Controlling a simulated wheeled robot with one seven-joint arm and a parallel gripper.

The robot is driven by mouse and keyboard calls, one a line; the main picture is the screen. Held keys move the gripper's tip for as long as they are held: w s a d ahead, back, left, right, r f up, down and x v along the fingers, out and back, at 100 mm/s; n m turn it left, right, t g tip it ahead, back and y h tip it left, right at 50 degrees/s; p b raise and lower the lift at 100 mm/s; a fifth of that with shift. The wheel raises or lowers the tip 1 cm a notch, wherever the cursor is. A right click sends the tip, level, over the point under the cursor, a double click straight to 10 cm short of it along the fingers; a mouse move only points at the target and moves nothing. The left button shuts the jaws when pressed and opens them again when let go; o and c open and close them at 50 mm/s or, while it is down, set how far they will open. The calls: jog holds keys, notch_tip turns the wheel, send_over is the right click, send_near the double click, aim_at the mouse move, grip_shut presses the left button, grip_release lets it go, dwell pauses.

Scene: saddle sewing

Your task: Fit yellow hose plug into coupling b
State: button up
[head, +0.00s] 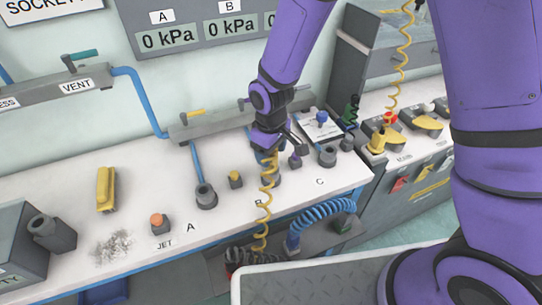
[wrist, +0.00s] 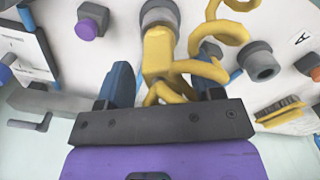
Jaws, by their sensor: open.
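The yellow hose plug (wrist: 160,50) shows in the wrist view between my two fingers, with its far end at the grey mouth of coupling B (wrist: 158,12). The plug overlaps that mouth; how deep it sits cannot be told. My gripper (wrist: 163,78) is open, with a blue finger on either side of the plug and apparent gaps. In the head view my gripper (head: 268,147) is above coupling B (head: 275,180), which is mostly hidden by the gripper and the coiled yellow hose (head: 266,200). The hose runs down past the bench's front edge.
Coupling A (head: 206,196) stands left of B, and coupling C (head: 328,156) stands right. A yellow button (head: 236,179) and a purple button (head: 295,161) flank B. A grey valve rail (head: 210,125) runs behind. A yellow brush (head: 105,190) lies at left. A blue coil (head: 315,217) hangs below.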

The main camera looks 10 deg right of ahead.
notch_tip(320, 180, up, 8)
jog(key=shift+r, duration=0.25)
dwell(0.4)
jog(key=shift+d+r, duration=0.15)
jog(key=shift+r, duration=0.05)
jog(key=s+d+r+m+t, duration=0.3)
jog(key=s+d+r+m, duration=0.1)
jog(key=d+r, duration=1.15)
jog(key=s+d+r+m+t, duration=0.1)
jog(key=s+d+r+m, duration=0.1)
jog(key=s+d+r, duration=0.2)
jog(key=s+d+r+m+t, duration=0.1)
jog(key=s+d+r+m, duration=0.2)
jog(key=s, duration=0.7)
jog(key=shift+s+d+r, duration=0.3)
jog(key=shift+d+r, duration=0.6)
jog(key=shift+r, duration=0.05)
